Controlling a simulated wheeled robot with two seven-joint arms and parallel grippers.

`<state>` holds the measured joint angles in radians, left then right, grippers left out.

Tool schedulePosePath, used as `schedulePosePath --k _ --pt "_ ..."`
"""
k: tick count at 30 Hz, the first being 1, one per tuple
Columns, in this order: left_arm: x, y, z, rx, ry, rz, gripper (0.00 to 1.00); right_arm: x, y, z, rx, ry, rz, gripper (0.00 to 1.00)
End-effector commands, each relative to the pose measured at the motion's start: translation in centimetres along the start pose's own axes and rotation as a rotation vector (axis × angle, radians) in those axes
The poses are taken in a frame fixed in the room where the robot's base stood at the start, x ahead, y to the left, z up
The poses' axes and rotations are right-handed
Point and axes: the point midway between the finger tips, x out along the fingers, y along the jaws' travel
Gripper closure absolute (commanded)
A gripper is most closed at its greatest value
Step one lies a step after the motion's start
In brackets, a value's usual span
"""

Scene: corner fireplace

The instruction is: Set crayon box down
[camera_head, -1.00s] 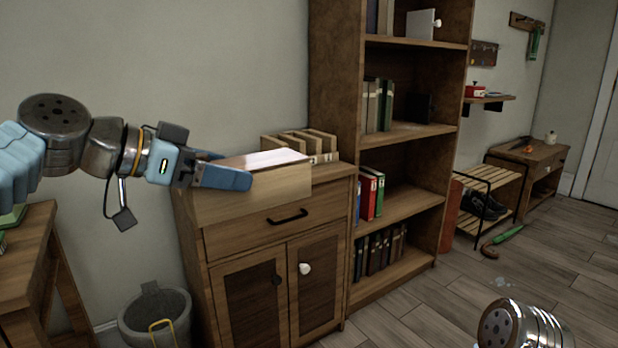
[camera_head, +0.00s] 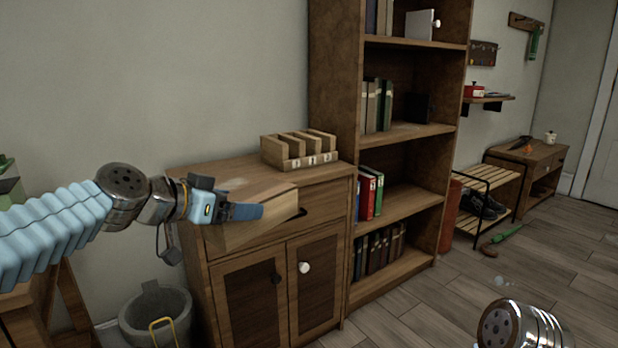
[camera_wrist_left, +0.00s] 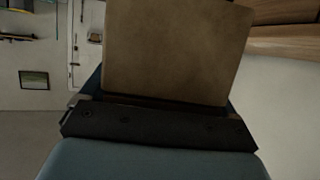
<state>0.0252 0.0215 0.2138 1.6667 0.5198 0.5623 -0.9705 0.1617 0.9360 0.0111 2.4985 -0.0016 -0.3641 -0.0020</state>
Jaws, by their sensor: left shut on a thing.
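The crayon box, a plain light-wood box (camera_head: 268,226), is held in my left gripper (camera_head: 250,211). The gripper is shut on it, with a blue finger across its near side. The box is tilted in the picture, in front of the cabinet's top front edge, and covers the left part of the drawer. In the left wrist view the box (camera_wrist_left: 175,50) fills the space beyond the dark gripper bar, showing a plain brown face. I cannot tell its exact gap to the cabinet. My right gripper is not in view.
The cabinet (camera_head: 225,172) has a mostly clear top, with a slotted, numbered wooden organizer (camera_head: 300,150) at its back right. A tall bookshelf (camera_head: 335,90) stands right of it. A grey bin (camera_head: 155,315) stands on the floor at the left.

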Motion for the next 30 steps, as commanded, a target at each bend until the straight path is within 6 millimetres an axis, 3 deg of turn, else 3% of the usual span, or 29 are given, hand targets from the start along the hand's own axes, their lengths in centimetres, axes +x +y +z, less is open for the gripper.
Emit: schedulePosePath --k 12,23,30 --pt "5.9 -4.3 7.8 -0.094 -0.004 -0.221 0.46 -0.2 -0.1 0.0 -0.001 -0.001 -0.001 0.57" --pt "8.5 -5.9 13.5 -0.147 -0.002 -0.356 0.46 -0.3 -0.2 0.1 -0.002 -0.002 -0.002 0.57" --pt "9.7 -6.9 19.0 -0.196 -0.004 -0.473 0.46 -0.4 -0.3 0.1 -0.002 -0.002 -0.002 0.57"
